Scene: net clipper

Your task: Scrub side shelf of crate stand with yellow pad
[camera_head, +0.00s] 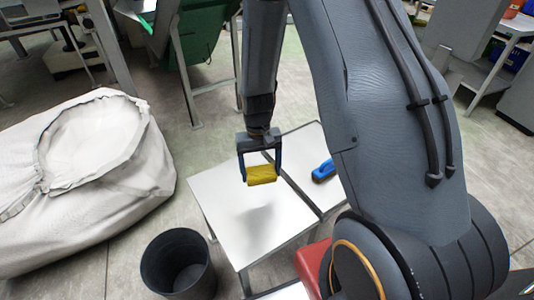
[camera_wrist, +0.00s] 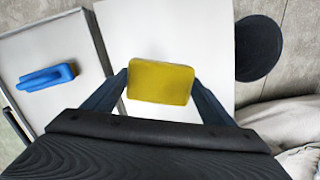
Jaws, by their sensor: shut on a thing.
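My gripper (camera_head: 260,176) is shut on the yellow pad (camera_head: 262,175), which sits between its two fingers. The pad also shows in the wrist view (camera_wrist: 161,81), with a finger at each side. In the head view the pad is over the white side shelf (camera_head: 218,190), with a soft shadow on the shelf below it. Whether the pad touches the shelf is hard to tell, but it looks a little above it. The shelf's surface (camera_wrist: 165,35) looks bare in the wrist view.
A blue-handled tool (camera_head: 324,171) lies on the adjoining tray surface (camera_head: 305,140), right of the shelf. A black bin (camera_head: 178,265) stands on the floor at the shelf's front left. A large white sack (camera_head: 85,185) fills the left. A green machine with metal legs (camera_head: 205,35) stands behind.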

